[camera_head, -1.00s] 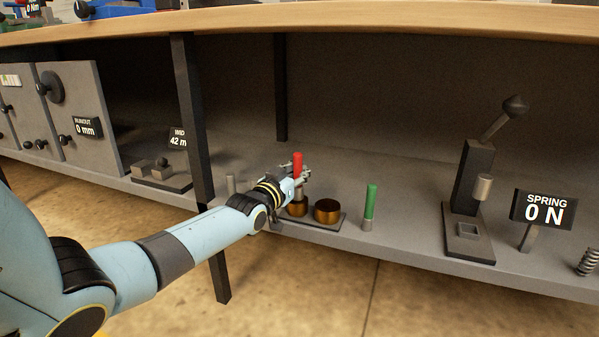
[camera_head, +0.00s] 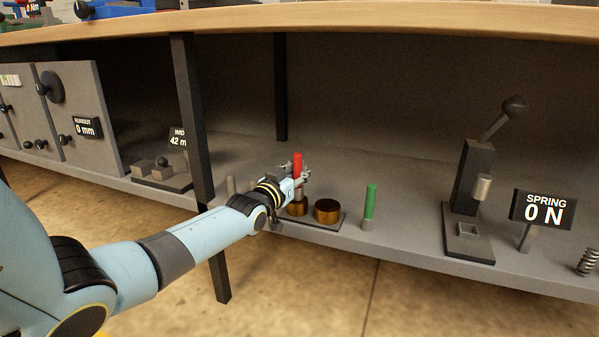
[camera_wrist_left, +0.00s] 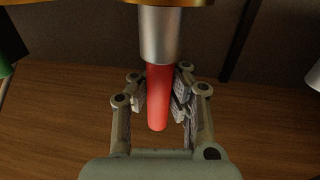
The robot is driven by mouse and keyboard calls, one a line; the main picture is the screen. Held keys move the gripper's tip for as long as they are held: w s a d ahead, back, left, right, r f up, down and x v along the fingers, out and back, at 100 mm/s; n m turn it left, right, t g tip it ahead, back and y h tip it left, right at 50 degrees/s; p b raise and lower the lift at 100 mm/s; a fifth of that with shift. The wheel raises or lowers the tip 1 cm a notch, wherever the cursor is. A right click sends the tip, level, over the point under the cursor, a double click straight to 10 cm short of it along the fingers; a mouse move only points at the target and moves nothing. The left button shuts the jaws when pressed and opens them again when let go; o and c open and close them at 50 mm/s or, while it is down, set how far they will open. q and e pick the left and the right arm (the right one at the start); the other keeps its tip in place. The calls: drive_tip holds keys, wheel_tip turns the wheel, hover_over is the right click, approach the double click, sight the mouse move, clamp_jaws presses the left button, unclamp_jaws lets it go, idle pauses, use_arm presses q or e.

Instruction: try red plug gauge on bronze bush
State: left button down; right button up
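The red plug gauge (camera_head: 298,166) stands upright over the left of two bronze bushes (camera_head: 297,210), its silver end (camera_wrist_left: 159,35) downward. My left gripper (camera_head: 303,176) is around the red handle. In the left wrist view its pads lie close against both sides of the handle (camera_wrist_left: 159,98), so it looks shut on it. The bush's edge (camera_wrist_left: 180,2) shows at the top there, where the silver end meets or overlaps it. I cannot tell how far the end is inside the bore. My right gripper is not in view.
A second bronze bush (camera_head: 327,211) sits on the same grey plate (camera_head: 318,225). A green plug gauge (camera_head: 370,202) stands to the right. Farther right are a lever press (camera_head: 474,180) and a spring display (camera_head: 542,208). A dark shelf post (camera_head: 193,130) stands left of my gripper.

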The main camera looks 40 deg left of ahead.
use_arm(q)
drive_tip(key=shift+f, duration=0.25)
drive_tip(key=shift+r, duration=0.1)
drive_tip(key=shift+r, duration=0.2)
